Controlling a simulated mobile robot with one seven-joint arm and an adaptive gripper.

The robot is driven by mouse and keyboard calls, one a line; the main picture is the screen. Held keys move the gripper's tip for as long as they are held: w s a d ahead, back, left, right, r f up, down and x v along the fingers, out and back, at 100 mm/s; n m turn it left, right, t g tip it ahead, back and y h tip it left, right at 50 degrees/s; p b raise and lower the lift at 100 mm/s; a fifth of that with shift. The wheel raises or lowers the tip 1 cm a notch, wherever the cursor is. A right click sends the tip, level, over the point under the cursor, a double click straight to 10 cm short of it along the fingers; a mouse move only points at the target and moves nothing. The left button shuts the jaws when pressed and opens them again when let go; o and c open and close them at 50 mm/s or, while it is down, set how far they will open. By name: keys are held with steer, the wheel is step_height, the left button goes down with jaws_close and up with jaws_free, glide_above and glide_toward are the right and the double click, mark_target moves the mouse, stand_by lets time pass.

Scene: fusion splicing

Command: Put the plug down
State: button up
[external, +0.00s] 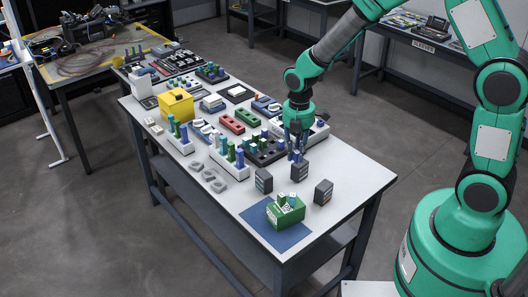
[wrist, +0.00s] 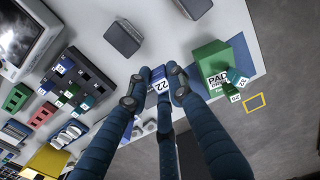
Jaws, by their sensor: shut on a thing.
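My gripper (external: 297,150) is above the front half of the white table. A green box (wrist: 208,60) with PAD lettering stands to the right in the wrist view; externally this green box (external: 287,219) is at the table's near end. Green and teal plugs (wrist: 236,78) stick out of it. A dark tray (wrist: 92,62) with several plugs lies to the left.
Dark grey blocks (external: 263,181) (external: 323,192) stand near the gripper and green box. A blue mat (external: 292,241) lies under the box. White racks with tall plugs (external: 228,160), red and green blocks (external: 232,124) and a yellow box (external: 175,104) crowd the far half.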

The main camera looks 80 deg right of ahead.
steer(key=s+a+p, duration=0.2)
steer(key=s+a, duration=1.2)
steer(key=a, duration=0.2)
steer(key=shift+f+n, duration=0.2)
steer(key=shift+n, duration=0.2)
steer(key=shift+d, duration=0.1)
steer(key=w+d, duration=0.2)
steer(key=w, duration=0.3)
steer(key=w+d+f+b, duration=0.1)
steer(key=w+d, duration=0.1)
steer(key=w, duration=0.2)
steer(key=w+d, duration=0.2)
steer(key=w, duration=0.3)
steer(key=shift+w+d+f+b, duration=0.15)
steer(key=shift+w+f+b, duration=0.15)
steer(key=shift+b, duration=0.05)
steer(key=shift+f+b, duration=0.45)
steer(key=shift+f, duration=1.25)
steer(key=shift+f, duration=0.15)
